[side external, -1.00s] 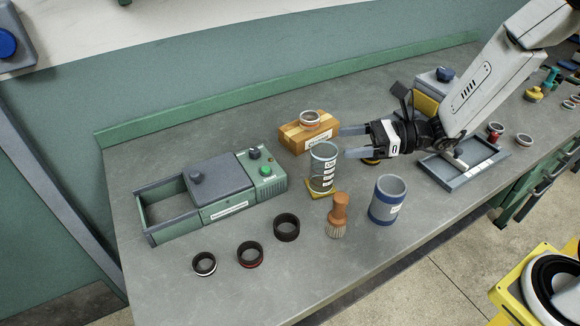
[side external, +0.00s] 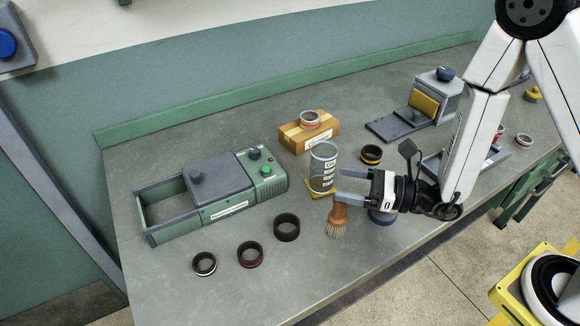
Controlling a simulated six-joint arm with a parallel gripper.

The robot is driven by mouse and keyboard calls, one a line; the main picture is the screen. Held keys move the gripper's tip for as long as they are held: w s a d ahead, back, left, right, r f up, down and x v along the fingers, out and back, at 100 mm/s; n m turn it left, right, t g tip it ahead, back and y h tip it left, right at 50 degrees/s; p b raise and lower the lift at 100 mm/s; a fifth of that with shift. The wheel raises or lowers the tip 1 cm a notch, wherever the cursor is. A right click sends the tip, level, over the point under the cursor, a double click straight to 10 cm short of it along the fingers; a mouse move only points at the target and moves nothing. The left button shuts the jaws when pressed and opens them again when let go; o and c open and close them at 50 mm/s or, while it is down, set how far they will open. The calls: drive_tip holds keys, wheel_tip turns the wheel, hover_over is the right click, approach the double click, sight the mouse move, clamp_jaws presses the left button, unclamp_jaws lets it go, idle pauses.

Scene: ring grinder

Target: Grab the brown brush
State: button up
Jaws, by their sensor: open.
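The brown brush (side external: 338,218) stands upright on the grey bench, bristles down, in the side external view. My gripper (side external: 340,185) is open, its two fingers pointing left. The nearer finger covers the top of the brush handle in the picture. I cannot tell whether the handle is between the fingers or whether they touch it. The clear labelled cylinder (side external: 322,168) stands just behind and left of the fingertips.
The blue-grey cup (side external: 382,218) is mostly hidden by my gripper. Dark rings (side external: 286,228) lie left of the brush. A green-and-grey machine (side external: 222,187) stands further left, and a wooden block (side external: 296,137) with a ring lies behind.

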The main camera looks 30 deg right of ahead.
sight(343, 218)
drive_tip(key=shift+f, duration=0.55)
drive_tip(key=shift+f, duration=1.15)
drive_tip(key=shift+f, duration=0.2)
drive_tip(key=shift+f, duration=2.25)
drive_tip(key=shift+x, duration=1.55)
drive_tip(key=shift+r, duration=0.1)
clamp_jaws()
